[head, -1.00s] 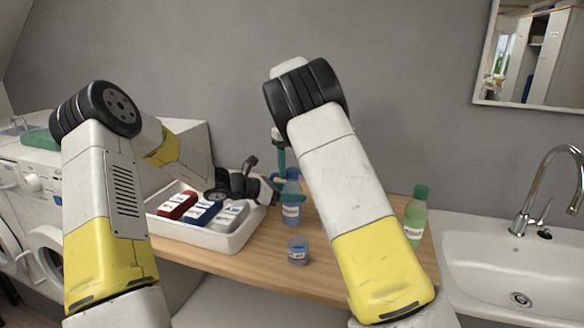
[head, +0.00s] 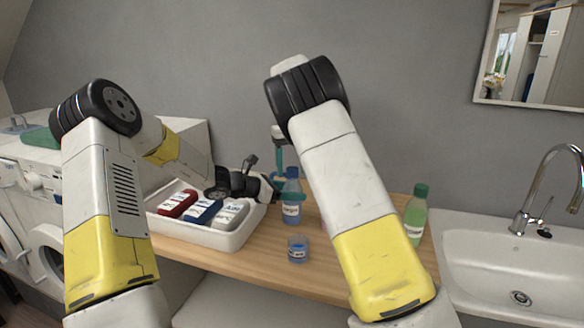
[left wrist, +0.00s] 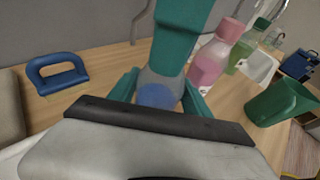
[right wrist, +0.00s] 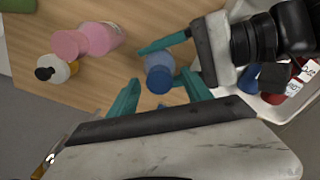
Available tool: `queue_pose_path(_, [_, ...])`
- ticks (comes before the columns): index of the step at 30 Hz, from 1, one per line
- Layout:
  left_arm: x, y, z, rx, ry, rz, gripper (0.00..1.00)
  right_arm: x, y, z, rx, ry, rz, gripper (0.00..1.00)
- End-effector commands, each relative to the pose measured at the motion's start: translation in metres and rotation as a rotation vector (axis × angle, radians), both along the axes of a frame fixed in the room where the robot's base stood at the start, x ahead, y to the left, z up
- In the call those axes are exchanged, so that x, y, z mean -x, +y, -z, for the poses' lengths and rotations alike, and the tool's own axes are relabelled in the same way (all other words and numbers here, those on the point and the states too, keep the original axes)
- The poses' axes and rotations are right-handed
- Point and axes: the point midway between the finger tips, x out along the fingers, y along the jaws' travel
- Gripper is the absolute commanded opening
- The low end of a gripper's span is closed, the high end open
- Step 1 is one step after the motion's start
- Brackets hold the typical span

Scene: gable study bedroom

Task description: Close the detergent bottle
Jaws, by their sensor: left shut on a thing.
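The blue detergent bottle (head: 291,209) stands upright on the wooden counter, with a blue cap (head: 292,172) on its top. In the right wrist view the cap (right wrist: 159,80) shows from above; I cannot tell how tight it sits. My left gripper (head: 284,195) is shut around the bottle's upper body from the left; the bottle also shows between its fingers in the left wrist view (left wrist: 158,94). My right gripper (right wrist: 162,80) points down from above, its fingers spread on either side of the cap and apart from it. My right arm hides part of the counter.
A small cup with blue liquid (head: 298,250) stands in front of the bottle. A white tray (head: 238,238) with red, blue and grey packs is at left. A green bottle (head: 416,215) stands near the sink (head: 480,250). A pink bottle (left wrist: 209,63) is nearby.

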Motion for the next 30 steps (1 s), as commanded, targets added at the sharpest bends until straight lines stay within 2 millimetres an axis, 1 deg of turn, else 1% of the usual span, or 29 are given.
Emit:
queue_pose_path(5, [0.0, 0.0, 0.0, 0.0, 0.0, 0.0, 0.0, 0.0, 0.0, -0.003, 0.0, -0.001, 0.0, 0.58])
queue_pose_path(8, [0.0, 0.0, 0.0, 0.0, 0.0, 0.0, 0.0, -0.001, 0.0, -0.013, -0.002, -0.003, 0.0, 0.58])
queue_pose_path(11, [0.0, 0.0, 0.0, 0.0, 0.0, 0.0, 0.0, -0.001, 0.0, -0.031, -0.002, -0.005, 0.0, 0.58])
queue_pose_path(15, [0.0, 0.0, 0.0, 0.0, 0.0, 0.0, 0.0, -0.001, -0.001, -0.063, -0.001, -0.005, 0.0, 0.58])
queue_pose_path(19, [0.0, 0.0, 0.0, 0.0, 0.0, 0.0, 0.0, -0.001, 0.0, -0.091, -0.001, -0.004, 0.0, 0.58])
queue_pose_path(24, [0.0, 0.0, 0.0, 0.0, 0.0, 0.0, 0.0, -0.001, 0.0, -0.11, 0.0, -0.002, 0.0, 0.58])
queue_pose_path(30, [0.0, 0.0, 0.0, 0.0, 0.0, 0.0, 0.0, 0.0, 0.0, -0.12, 0.0, 0.0, 0.001, 0.58])
